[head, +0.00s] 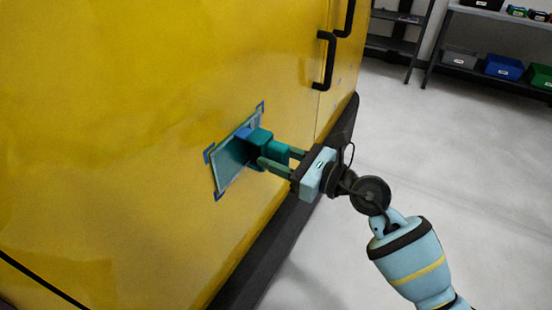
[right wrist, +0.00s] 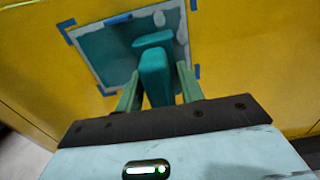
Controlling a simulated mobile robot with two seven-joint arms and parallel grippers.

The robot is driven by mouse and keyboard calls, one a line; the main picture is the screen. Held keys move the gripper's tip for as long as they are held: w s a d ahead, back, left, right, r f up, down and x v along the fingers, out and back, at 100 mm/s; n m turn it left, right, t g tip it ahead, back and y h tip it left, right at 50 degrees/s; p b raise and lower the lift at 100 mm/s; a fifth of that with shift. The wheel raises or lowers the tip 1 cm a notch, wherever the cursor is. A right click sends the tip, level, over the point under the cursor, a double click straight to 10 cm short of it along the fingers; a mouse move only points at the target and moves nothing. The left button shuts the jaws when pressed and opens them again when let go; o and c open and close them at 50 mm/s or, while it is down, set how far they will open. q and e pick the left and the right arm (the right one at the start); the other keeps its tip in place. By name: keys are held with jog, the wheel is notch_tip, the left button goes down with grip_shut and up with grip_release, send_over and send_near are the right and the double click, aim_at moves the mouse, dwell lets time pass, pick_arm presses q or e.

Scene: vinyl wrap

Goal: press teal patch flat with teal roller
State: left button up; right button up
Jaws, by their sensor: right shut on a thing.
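The teal patch (head: 229,164) is on the yellow panel, inside blue corner marks. In the right wrist view the patch (right wrist: 104,48) has a teal middle and pale edges, with small light spots near its upper right. The teal roller (head: 262,139) is in front of the patch's right part; the right wrist view shows its head (right wrist: 153,40) over the patch. I cannot tell whether it touches. My right gripper (head: 281,157) is shut on the roller's handle (right wrist: 155,77). The roller and gripper hide part of the patch. My left gripper is not in view.
The yellow panel (head: 120,110) fills the left side. Black handles (head: 326,60) stick out at its upper right, and a dark bumper (head: 270,245) runs along its lower edge. Shelves with bins (head: 503,67) stand at the back right. The grey floor (head: 460,150) between is clear.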

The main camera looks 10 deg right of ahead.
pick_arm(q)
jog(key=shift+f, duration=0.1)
pick_arm(e)
jog(key=shift+w, duration=0.1)
pick_arm(q)
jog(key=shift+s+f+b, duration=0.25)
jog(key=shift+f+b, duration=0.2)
jog(key=shift+b, duration=0.05)
pick_arm(e)
jog(key=shift+w+d, duration=0.65)
jog(key=shift+w, duration=0.15)
jog(key=shift+w+d+b, duration=0.5)
jog(key=shift+w+d, duration=0.05)
jog(key=shift+w, duration=0.2)
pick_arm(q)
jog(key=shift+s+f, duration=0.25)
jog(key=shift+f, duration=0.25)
pick_arm(e)
jog(key=shift+d, duration=0.1)
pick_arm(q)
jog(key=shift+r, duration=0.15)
pick_arm(e)
jog(key=v, duration=0.7)
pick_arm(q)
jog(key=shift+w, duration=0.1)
